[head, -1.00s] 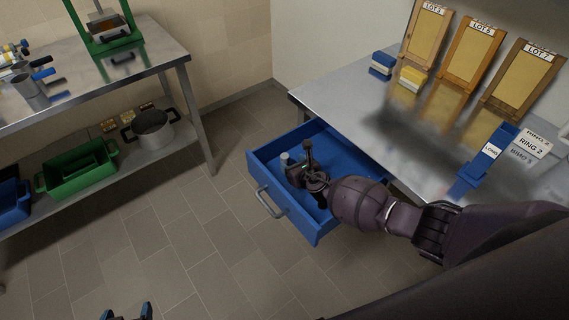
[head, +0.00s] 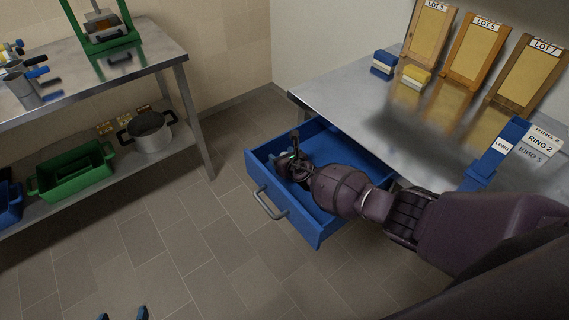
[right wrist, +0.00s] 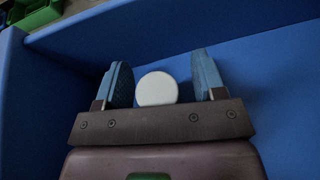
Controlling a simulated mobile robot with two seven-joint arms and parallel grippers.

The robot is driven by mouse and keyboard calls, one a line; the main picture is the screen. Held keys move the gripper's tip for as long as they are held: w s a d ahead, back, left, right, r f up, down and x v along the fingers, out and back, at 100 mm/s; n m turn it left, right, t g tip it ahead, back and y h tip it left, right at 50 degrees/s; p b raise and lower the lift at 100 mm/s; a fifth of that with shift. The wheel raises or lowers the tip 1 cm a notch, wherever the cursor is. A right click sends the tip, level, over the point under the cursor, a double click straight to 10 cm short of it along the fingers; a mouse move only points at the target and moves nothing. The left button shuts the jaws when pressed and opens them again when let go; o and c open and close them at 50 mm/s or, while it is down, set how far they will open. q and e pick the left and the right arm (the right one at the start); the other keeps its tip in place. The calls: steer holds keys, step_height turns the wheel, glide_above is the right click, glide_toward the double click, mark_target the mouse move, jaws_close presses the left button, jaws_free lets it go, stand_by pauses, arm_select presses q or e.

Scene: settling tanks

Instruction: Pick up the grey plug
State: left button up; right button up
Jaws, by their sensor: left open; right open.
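The grey plug (right wrist: 157,89) shows in the right wrist view as a pale round top inside the blue drawer (head: 330,234). My right gripper (right wrist: 163,84) is open, with one blue finger on each side of the plug and small gaps to both. In the head view my right gripper (head: 284,163) is down in the drawer's left part and hides most or all of the plug. My left gripper (head: 123,314) shows only its open fingertips at the bottom edge, over the floor, far from the drawer.
The drawer stands pulled out under the metal table (head: 345,95), its walls close around my right gripper. A shelf with a pot (head: 148,132) stands left. The floor between is clear.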

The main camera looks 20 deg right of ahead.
steer(key=shift+c, duration=0.4)
steer(key=c, duration=0.9)
steer(key=shift+r, duration=0.15)
